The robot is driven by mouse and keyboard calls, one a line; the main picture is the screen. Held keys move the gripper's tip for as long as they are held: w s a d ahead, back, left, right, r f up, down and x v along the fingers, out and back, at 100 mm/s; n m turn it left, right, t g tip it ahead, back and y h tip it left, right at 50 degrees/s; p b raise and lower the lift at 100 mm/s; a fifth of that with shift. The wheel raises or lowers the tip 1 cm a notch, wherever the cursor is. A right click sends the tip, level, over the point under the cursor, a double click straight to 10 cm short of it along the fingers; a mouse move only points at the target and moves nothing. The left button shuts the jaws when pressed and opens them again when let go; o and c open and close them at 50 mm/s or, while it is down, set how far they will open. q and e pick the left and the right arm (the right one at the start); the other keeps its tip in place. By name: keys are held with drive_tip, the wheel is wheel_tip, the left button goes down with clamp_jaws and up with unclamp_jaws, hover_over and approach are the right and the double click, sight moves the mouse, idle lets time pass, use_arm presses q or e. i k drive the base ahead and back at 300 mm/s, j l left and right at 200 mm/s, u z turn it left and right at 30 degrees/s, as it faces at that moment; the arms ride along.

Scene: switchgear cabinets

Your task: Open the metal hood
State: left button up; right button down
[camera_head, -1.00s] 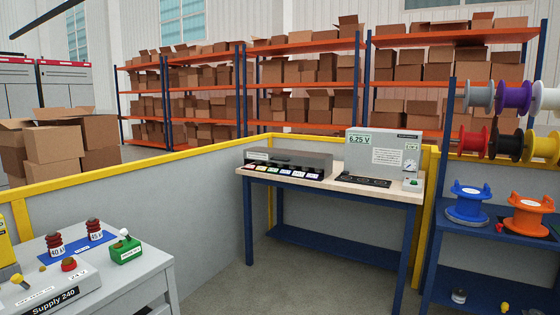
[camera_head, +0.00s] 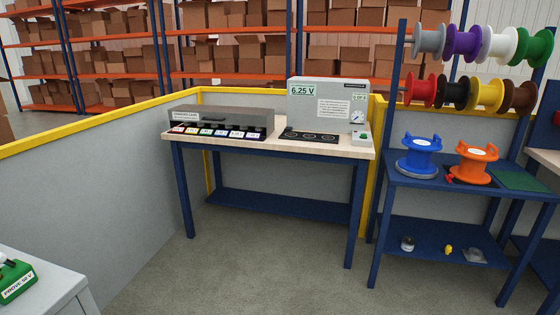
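The metal hood (camera_head: 222,118) is a grey, long low cover on the left part of a wooden-topped workbench. A dark handle shows on its front face. Below its front edge a row of several small coloured, labelled items (camera_head: 214,133) shows. Whether the hood is fully down I cannot tell, but its front lower side leaves this row visible. Neither of my grippers is in view.
The workbench (camera_head: 350,151) has blue legs and also holds a grey tester box (camera_head: 327,100) reading 6.25 V. A blue spool rack (camera_head: 400,190) stands to its right. A grey table (camera_head: 50,290) is at lower left. Floor (camera_head: 240,270) before the bench is clear.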

sight(252, 117)
drive_tip(key=i+j, duration=0.1)
drive_tip(key=i, duration=0.3)
drive_tip(key=i+j, duration=0.15)
drive_tip(key=i, duration=0.3)
drive_tip(key=i+j, duration=0.1)
drive_tip(key=i, duration=0.3)
drive_tip(key=i+u, duration=0.15)
drive_tip(key=i, duration=0.45)
drive_tip(key=i+l+u, duration=0.1)
drive_tip(key=i, duration=0.5)
